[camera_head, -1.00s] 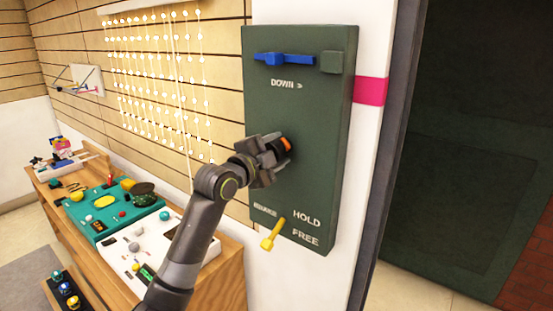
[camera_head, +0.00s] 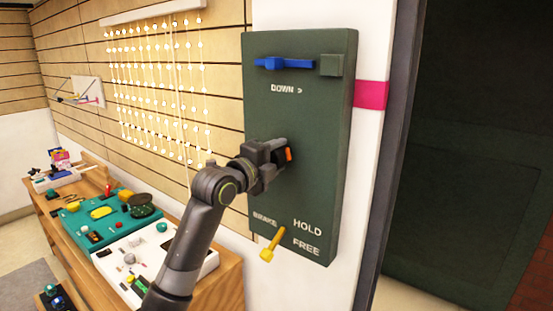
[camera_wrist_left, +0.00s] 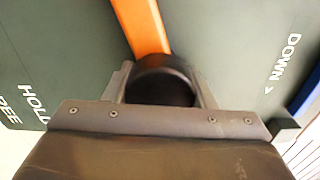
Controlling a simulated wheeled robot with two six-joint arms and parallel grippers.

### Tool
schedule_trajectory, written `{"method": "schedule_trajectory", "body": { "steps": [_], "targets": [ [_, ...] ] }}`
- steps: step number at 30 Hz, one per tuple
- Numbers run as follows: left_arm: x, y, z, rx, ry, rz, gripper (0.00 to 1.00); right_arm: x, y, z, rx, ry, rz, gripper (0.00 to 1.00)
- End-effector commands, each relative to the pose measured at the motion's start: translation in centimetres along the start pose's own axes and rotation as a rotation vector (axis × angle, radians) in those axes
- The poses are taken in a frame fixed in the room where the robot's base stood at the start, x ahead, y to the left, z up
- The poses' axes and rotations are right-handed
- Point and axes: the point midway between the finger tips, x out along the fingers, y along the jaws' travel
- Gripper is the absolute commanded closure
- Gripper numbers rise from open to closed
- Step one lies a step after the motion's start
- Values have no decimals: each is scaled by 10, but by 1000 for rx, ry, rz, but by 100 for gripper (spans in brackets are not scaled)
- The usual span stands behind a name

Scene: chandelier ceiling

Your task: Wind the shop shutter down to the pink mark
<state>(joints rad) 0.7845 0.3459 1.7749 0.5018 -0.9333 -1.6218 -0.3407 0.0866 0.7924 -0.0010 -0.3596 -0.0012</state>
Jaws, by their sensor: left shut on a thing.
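A dark green control panel (camera_head: 315,110) is on the white wall post. My left gripper (camera_head: 277,156) is shut on the black round grip (camera_wrist_left: 163,80) of a crank at the panel's middle. The crank's orange arm (camera_wrist_left: 142,25) runs upward in the wrist view; only a bit of orange (camera_head: 288,154) shows in the head view. A blue lever (camera_head: 284,63) lies level above "DOWN >". A yellow brake lever (camera_head: 270,245) slants down-left beside HOLD and FREE. The pink mark (camera_head: 371,95) is right of the panel. The shutter's lower edge cannot be made out. My right gripper is not in view.
A dark door frame (camera_head: 395,150) and dark opening (camera_head: 470,110) are on the right. A wooden counter (camera_head: 228,280) with a teal tray (camera_head: 72,222) and white tray (camera_head: 205,265) stands at left. Strings of lights (camera_head: 150,90) hang on the slatted wall.

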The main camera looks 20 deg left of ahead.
Motion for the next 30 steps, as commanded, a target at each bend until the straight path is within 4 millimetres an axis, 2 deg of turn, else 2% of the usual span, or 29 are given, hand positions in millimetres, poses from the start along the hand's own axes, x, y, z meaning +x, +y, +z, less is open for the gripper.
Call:
{"method": "schedule_trajectory", "body": {
  "steps": [8,9,14,23,26,30],
  "targets": [
    [0,2,0,3,-1,5,91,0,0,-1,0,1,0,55],
    [0,2,0,3,-1,6,48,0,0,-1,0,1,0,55],
    [0,2,0,1,0,4,28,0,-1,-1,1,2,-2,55],
    [-1,1,0,0,0,2,28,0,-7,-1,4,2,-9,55],
    [-6,1,0,2,-1,2,28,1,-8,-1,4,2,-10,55],
    [-23,1,1,3,-1,0,28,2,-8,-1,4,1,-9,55]
  ]
}}
